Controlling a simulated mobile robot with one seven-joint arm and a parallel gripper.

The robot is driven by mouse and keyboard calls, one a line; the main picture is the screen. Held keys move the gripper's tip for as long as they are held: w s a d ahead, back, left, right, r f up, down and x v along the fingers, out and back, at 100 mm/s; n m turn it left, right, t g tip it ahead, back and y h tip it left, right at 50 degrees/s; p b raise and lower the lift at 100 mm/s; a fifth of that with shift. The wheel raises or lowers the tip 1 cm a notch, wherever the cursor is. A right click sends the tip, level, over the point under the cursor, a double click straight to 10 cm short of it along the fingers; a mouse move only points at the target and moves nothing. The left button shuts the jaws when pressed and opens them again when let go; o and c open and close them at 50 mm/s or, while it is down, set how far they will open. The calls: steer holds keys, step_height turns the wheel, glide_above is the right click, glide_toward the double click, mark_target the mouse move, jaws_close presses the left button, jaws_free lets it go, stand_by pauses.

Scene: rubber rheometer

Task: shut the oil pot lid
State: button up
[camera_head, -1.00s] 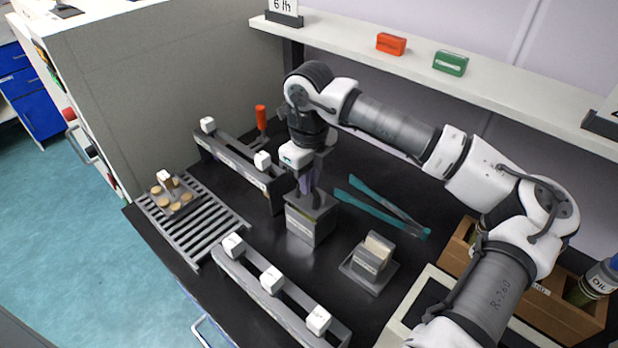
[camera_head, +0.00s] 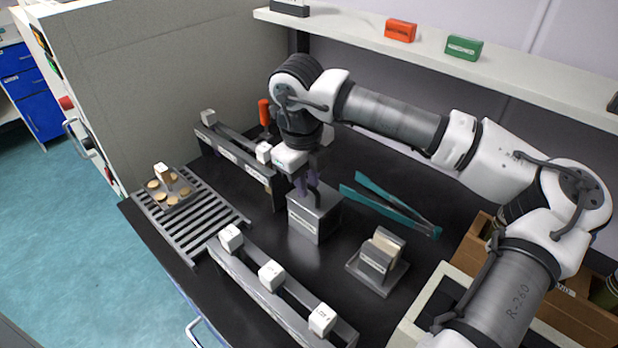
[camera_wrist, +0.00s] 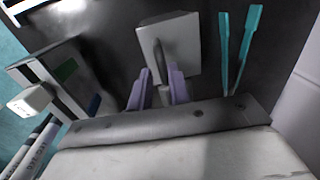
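The grey labelled box (camera_head: 314,217) stands on the black bench and seems to be the oil pot; its label is too small to read. Its flat lid (camera_wrist: 185,44) has a dark upright handle (camera_wrist: 160,55). The lid looks level on the box, but I cannot tell whether it is fully seated. My gripper (camera_wrist: 159,72) has purple fingers, spread apart, one on each side of the handle's near end. In the head view my gripper (camera_head: 310,190) is just above the box top. I cannot tell whether a finger touches the handle.
Teal tongs (camera_head: 398,208) lie right of the box. A small block stand (camera_head: 377,264) is at front right. Rails with white blocks stand behind left (camera_head: 234,154) and in front (camera_head: 268,294). A slatted rack (camera_head: 187,221) is left, and a wooden crate (camera_head: 483,236) is right.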

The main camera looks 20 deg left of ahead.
steer(key=o, duration=0.3)
steer(key=shift+s+a, duration=0.1)
steer(key=shift+r, duration=0.1)
step_height(320, 180, up, 14)
steer(key=s+b, duration=0.1)
steer(key=shift+a+f+b, duration=0.2)
steer(key=shift+b, duration=0.15)
steer(key=shift+s, duration=0.1)
